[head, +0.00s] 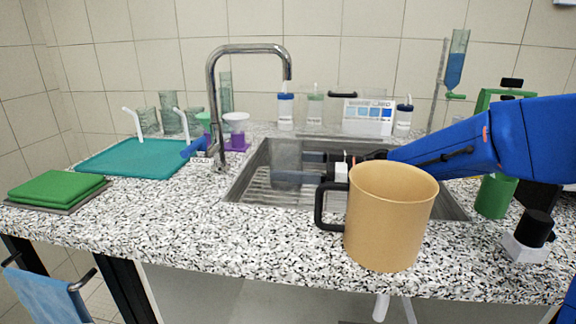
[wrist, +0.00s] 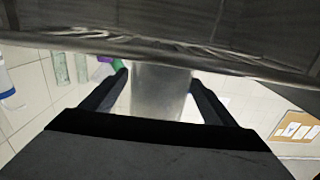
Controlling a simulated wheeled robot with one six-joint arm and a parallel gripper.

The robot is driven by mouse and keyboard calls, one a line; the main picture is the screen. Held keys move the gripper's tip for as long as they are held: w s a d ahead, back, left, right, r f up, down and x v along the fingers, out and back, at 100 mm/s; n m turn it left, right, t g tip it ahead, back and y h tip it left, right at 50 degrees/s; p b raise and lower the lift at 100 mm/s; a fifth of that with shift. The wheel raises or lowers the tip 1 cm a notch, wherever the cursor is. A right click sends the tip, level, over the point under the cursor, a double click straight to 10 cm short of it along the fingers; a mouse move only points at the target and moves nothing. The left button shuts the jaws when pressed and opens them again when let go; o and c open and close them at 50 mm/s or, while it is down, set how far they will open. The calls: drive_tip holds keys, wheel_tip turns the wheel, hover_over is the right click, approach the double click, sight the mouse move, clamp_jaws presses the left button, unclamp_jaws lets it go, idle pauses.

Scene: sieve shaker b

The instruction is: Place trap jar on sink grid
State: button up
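The trap jar (head: 287,152) is a clear grey, see-through cylinder upright inside the sink in the head view. My gripper (head: 292,166) reaches in from the right, level, with one dark finger on each side of the jar. In the wrist view the jar (wrist: 160,92) stands between the two fingertips, which appear to press on its sides. The sink grid (head: 258,196) is a set of metal bars on the sink floor. The jar's base is low over it; whether it touches the bars cannot be told.
A tan mug (head: 390,218) with a black handle stands at the counter's front, below my arm. The tall faucet (head: 213,95) rises left of the sink. A teal mat (head: 130,158) lies left.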

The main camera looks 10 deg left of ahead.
drive_tip(key=shift+d+r, duration=0.1)
drive_tip(key=shift+r, duration=0.05)
drive_tip(key=shift+w+d, duration=0.2)
drive_tip(key=shift+d, duration=3.45)
drive_tip(key=shift+w+r, duration=0.1)
